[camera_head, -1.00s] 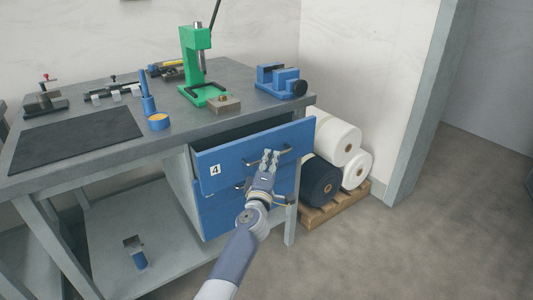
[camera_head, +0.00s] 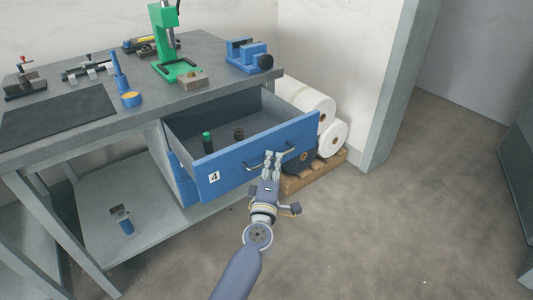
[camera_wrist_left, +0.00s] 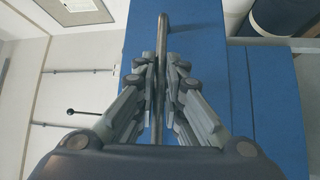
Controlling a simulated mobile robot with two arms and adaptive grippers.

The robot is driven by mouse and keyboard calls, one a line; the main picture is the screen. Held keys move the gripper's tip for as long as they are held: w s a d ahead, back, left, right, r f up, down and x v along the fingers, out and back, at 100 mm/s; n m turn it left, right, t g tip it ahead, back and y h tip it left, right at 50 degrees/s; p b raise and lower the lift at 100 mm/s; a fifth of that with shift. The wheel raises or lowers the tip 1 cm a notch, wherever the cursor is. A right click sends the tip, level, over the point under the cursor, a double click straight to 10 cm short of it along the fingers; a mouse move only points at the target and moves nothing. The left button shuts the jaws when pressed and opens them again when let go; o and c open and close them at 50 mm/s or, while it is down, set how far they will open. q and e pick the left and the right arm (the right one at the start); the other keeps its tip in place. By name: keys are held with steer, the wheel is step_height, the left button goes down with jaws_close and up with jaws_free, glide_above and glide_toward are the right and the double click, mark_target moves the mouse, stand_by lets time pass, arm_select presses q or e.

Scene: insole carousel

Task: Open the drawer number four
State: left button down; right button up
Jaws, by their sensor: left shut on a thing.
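The blue drawer marked 4 (camera_head: 229,172) is pulled out well from under the grey workbench, and its inside shows. Its dark bar handle (camera_head: 252,166) runs across the front panel. My left gripper (camera_head: 271,157) is shut on this handle, right of the number label. In the left wrist view the gripper's two fingers (camera_wrist_left: 158,88) press on the handle bar (camera_wrist_left: 161,40) from both sides, in front of the blue panel (camera_wrist_left: 203,25). My right gripper is not in view.
Inside the drawer are a green-topped dark item (camera_head: 207,143) and a small dark item (camera_head: 239,133). Another blue drawer (camera_head: 183,182) is partly hidden below. White rolls (camera_head: 331,139) on a pallet (camera_head: 298,183) stand close at right. The floor in front is clear.

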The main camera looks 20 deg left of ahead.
arm_select(q)
steer(key=shift+s+d, duration=0.4)
steer(key=shift+d, duration=0.1)
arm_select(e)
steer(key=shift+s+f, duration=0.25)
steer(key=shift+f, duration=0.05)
arm_select(q)
steer(key=c, duration=1.7)
jaws_free()
steer(key=s, duration=0.4)
steer(key=s+d+f, duration=0.1)
steer(key=s, duration=0.6)
steer(key=shift+s+d+f, duration=0.15)
steer(key=shift+s+f, duration=0.15)
steer(key=shift+s, duration=0.1)
